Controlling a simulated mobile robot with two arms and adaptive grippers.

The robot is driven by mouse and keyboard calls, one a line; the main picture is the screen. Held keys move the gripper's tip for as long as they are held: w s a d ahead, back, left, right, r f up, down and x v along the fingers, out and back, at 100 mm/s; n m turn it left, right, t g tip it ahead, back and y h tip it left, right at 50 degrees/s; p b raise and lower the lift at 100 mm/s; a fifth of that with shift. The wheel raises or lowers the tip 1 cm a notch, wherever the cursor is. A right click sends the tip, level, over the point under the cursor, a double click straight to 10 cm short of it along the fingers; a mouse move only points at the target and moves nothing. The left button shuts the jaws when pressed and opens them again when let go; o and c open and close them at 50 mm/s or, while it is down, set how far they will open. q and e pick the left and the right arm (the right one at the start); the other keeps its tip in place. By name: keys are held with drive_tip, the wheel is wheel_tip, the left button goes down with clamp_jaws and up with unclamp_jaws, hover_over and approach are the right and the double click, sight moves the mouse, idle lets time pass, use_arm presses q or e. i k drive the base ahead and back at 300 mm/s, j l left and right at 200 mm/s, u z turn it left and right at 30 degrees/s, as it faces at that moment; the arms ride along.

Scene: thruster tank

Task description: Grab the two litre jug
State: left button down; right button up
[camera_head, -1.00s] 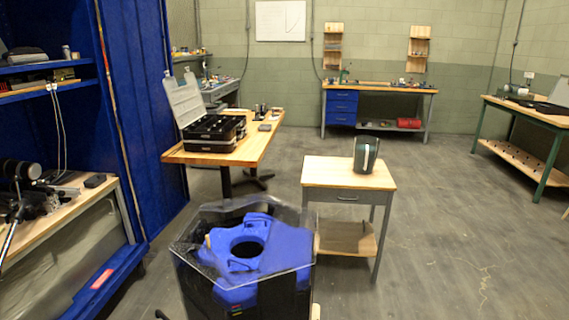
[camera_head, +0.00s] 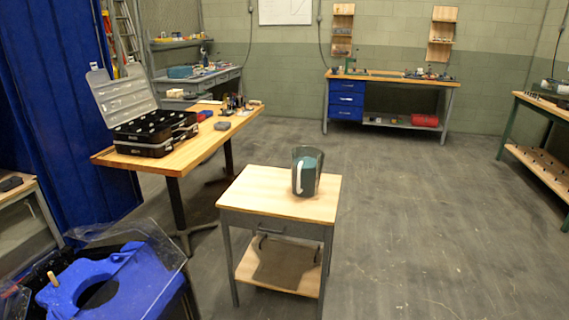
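The jug (camera_head: 307,171) stands upright on the wooden top of a small grey-legged table (camera_head: 262,196). It is dark and partly see-through, with a teal part inside and a pale handle or strip on its front left. It is near the back right of the table top, with nothing touching it. Neither of my grippers shows in the head view.
A blue thruster tank with a clear cover (camera_head: 115,280) stands at the lower left. A wooden table (camera_head: 180,155) with an open black case (camera_head: 155,135) is behind it. A blue-drawer workbench (camera_head: 390,80) lines the back wall. The floor at right (camera_head: 440,230) is clear.

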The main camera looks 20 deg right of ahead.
sight(307, 162)
drive_tip(key=i+l+u, duration=0.1)
drive_tip(key=l, duration=0.45)
drive_tip(key=i+l+u, duration=0.1)
drive_tip(key=i+l, duration=0.15)
drive_tip(key=l, duration=0.3)
drive_tip(key=i+l+u, duration=0.1)
drive_tip(key=l, duration=0.45)
drive_tip(key=i+l+u, duration=0.15)
drive_tip(key=l, duration=0.45)
drive_tip(key=i+l+u, duration=0.1)
drive_tip(key=l, duration=0.5)
